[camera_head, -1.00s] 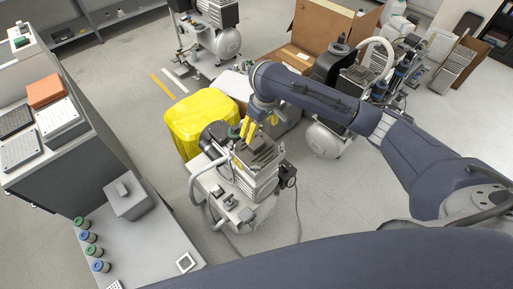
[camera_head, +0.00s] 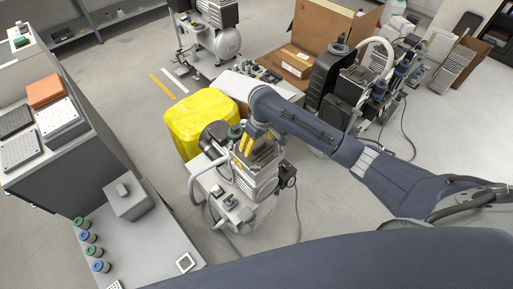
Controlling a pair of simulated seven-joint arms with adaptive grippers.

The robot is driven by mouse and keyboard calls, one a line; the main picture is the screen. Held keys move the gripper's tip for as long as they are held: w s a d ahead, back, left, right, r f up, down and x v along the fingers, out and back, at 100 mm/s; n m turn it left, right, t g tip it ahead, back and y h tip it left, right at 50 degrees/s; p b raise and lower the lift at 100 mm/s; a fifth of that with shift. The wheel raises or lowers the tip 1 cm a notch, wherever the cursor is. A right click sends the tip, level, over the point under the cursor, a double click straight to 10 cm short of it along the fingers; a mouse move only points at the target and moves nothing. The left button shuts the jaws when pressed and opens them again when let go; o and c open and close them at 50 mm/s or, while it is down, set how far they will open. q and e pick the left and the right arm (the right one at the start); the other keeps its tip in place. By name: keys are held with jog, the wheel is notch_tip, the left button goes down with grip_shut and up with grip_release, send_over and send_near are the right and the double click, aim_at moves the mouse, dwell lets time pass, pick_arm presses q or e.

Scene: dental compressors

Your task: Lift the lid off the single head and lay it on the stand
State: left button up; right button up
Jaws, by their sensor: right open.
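The single-head compressor (camera_head: 233,213) stands on the floor in the middle of the view. Its finned grey head (camera_head: 257,187) is upright, and the dark lid (camera_head: 266,160) sits on top. My right gripper (camera_head: 250,150), with yellow fingertips, points down at the lid from above and is open. The fingers overlap the lid in this view; I cannot tell whether they touch it. A low grey table at the lower left (camera_head: 150,244) looks like the stand. My left gripper is out of view.
A grey lidded box (camera_head: 128,199) and several small capped jars (camera_head: 89,237) occupy the table's left and back; its front right is mostly bare. A yellow bin (camera_head: 202,117) stands close behind the compressor. Another compressor (camera_head: 380,85) stands at the back right.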

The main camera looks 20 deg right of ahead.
jog(key=shift+f, duration=0.55)
jog(key=shift+w, duration=0.1)
jog(key=c, duration=1.7)
